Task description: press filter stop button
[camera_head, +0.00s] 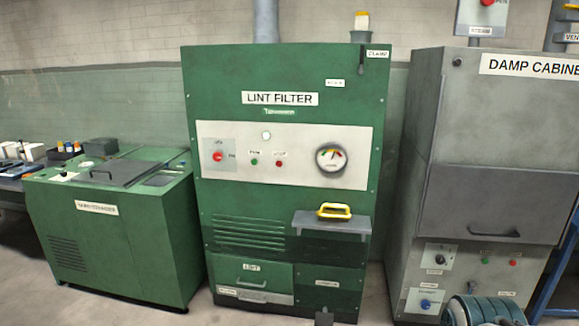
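The green lint filter cabinet (230,90) stands in the middle of the view against the wall. Its pale control panel (300,150) carries a small red button (279,163), with a small label above it that looks like STOP. A small green button (254,162) sits just left of it, also labelled. Further left is a larger red knob (218,157) on a grey plate. A round gauge (331,157) is at the panel's right. Nothing covers the panel. My gripper is not in view.
A green machine (110,230) stands left and the grey damp cabinet (480,130) right. A teal cylindrical object (485,311) is at the bottom right.

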